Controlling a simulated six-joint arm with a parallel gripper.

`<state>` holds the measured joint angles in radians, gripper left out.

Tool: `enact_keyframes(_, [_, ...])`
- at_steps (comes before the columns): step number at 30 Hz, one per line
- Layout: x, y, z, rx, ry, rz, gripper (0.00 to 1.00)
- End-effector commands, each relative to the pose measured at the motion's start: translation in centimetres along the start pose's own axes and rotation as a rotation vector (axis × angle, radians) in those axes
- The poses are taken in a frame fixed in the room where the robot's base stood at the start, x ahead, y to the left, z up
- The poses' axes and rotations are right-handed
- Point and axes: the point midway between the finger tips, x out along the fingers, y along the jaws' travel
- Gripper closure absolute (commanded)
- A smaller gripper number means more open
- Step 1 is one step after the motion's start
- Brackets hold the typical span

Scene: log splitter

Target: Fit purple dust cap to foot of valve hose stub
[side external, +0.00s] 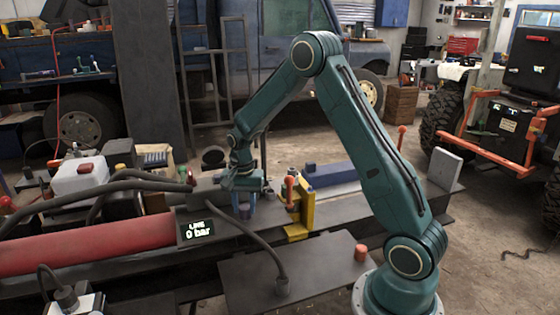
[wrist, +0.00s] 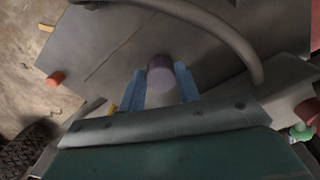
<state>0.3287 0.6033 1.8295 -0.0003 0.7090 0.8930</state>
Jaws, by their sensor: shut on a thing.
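In the side view my gripper (side external: 243,208) points down beside the dark valve block, left of the yellow bracket. The cap is small and mostly hidden by the fingers there. A dark hose (side external: 255,240) runs from near the valve block down to a fitting on the plate; it also curves past the cap in the wrist view (wrist: 243,42), apart from it. I cannot make out the foot of the valve hose stub.
A red cap (side external: 361,252) stands on the grey plate (side external: 320,275); it also shows in the wrist view (wrist: 55,78). A yellow bracket (side external: 306,212) and orange lever (side external: 290,188) stand close right of my gripper.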

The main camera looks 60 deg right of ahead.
Motion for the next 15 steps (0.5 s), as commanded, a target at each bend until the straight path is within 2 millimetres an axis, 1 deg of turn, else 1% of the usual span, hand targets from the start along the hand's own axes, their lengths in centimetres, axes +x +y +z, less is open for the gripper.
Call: enact_keyframes(15, [1.1, 0.0, 0.0, 0.0, -0.001, 0.001, 0.89])
